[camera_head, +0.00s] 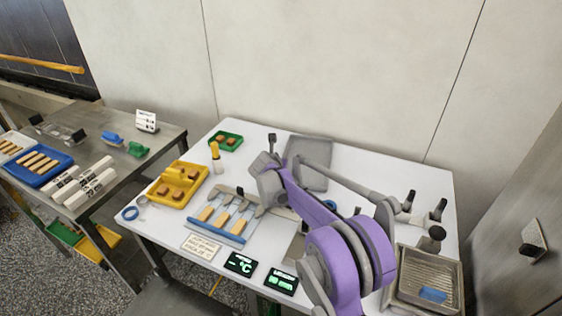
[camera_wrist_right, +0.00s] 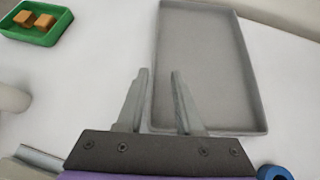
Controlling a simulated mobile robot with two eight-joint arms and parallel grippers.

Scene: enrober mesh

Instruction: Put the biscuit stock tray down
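A blue tray (camera_head: 52,174) with several biscuit sticks sits on the steel table at the far left. An empty grey tray (camera_head: 318,182) lies at the back of the white table; it also shows in the right wrist view (camera_wrist_right: 205,65). My right gripper (camera_wrist_right: 159,72) is open and empty, its fingers apart over the near left corner of the grey tray. In the wrist view the tray's left edge shows between the fingers; I cannot tell whether they touch it. My left gripper is not in view.
A green tray (camera_head: 238,142) and a yellow tray (camera_head: 191,200) hold brown blocks on the white table (camera_head: 165,222). A blue-edged rack (camera_head: 216,234) with several sticks lies nearer. A ribbed metal tray (camera_head: 400,288) is at right. White blocks (camera_head: 93,190) crowd the steel table's front.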

